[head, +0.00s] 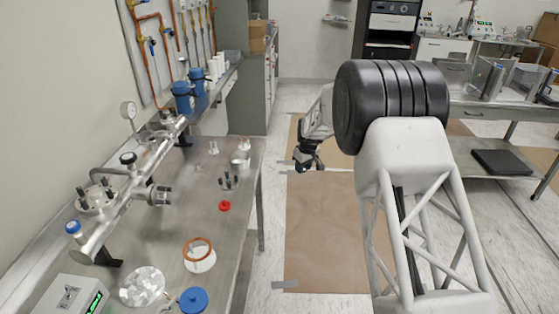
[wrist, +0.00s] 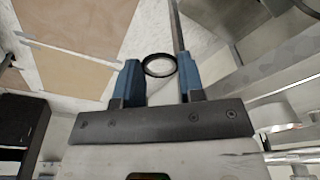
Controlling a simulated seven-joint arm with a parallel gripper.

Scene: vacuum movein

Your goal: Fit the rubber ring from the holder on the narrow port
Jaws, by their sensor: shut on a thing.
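My gripper (head: 307,160) hangs over the floor to the right of the steel bench in the head view, small and far from the vacuum pipe. In the wrist view its two blue fingers (wrist: 158,64) are closed on a thin black rubber ring (wrist: 160,76), held at the fingertips with its hole open to the camera. The steel vacuum pipe (head: 130,188) lies along the bench's left side. A side port (head: 160,196) sticks out toward the bench middle, and a wider flange faces up at the near end. I cannot tell for sure which port is the narrow one or which item is the holder.
On the bench (head: 237,213) are a black-pinned piece (head: 228,182), a red cap (head: 224,205), a copper-coloured ring (head: 198,243) on a white disc, foil (head: 142,286) and a blue cap (head: 193,300). Brown sheets (head: 325,230) cover the floor under my gripper, where the space is free.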

